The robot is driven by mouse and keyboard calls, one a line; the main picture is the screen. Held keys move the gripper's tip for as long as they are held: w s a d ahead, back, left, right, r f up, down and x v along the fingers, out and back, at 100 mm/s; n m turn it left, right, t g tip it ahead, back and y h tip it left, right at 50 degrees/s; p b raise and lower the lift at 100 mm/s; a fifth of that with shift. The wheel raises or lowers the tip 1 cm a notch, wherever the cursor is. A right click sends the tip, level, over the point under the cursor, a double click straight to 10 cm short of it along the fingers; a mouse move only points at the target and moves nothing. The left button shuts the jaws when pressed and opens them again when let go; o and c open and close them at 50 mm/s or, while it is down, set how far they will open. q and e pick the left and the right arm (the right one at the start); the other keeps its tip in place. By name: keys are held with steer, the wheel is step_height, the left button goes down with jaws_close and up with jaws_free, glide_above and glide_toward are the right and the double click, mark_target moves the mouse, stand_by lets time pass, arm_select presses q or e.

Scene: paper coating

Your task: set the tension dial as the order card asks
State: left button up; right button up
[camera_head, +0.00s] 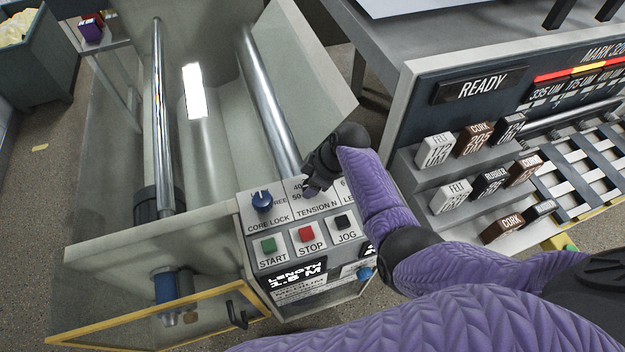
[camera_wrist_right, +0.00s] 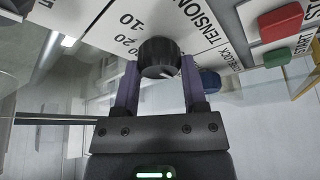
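The tension dial is a black round knob (camera_wrist_right: 159,58) on the white panel lettered TENSION, with 10 and 20 readable beside it in the right wrist view. My right gripper (camera_wrist_right: 160,66) has one finger on each side of the knob, and both fingertips appear to touch it. In the head view my right gripper (camera_head: 312,182) covers the dial above the TENSION N label (camera_head: 317,209); 40 and 50 show to its left. The dial's pointer is not clearly readable. A display (camera_head: 297,275) appears to read LENGTH 1.8 M. No order card is clearly identifiable. My left gripper is out of view.
The blue core lock knob (camera_head: 262,201) is left of the dial. Green START (camera_head: 268,245), red STOP (camera_head: 306,234) and black JOG (camera_head: 343,222) buttons sit below. Steel rollers (camera_head: 270,105) lie behind the panel. A rack of labelled blocks (camera_head: 436,150) stands to the right.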

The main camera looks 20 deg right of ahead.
jaws_close()
steer(key=m+t+h+p, duration=0.1)
steer(key=m+p, duration=0.2)
steer(key=shift+s+r+m, duration=0.1)
steer(key=shift+r+m, duration=0.05)
steer(key=shift+m, duration=0.15)
steer(key=m+p, duration=0.2)
steer(key=shift+a+m+t+h, duration=0.1)
steer(key=shift+m+t+h, duration=0.2)
steer(key=shift+m+h, duration=0.1)
steer(key=m+h+p, duration=0.1)
steer(key=m, duration=0.1)
steer(key=shift+m, duration=0.3)
steer(key=m, duration=0.1)
steer(key=m+h, duration=0.1)
steer(key=m, duration=0.1)
steer(key=shift+a+f+m+t, duration=0.1)
steer(key=shift+f+m+t, duration=0.1)
steer(key=shift+m+t, duration=0.1)
steer(key=shift+m+h+b, duration=0.8)
steer(key=shift+m+h, duration=0.3)
steer(key=shift+m, duration=1.4)
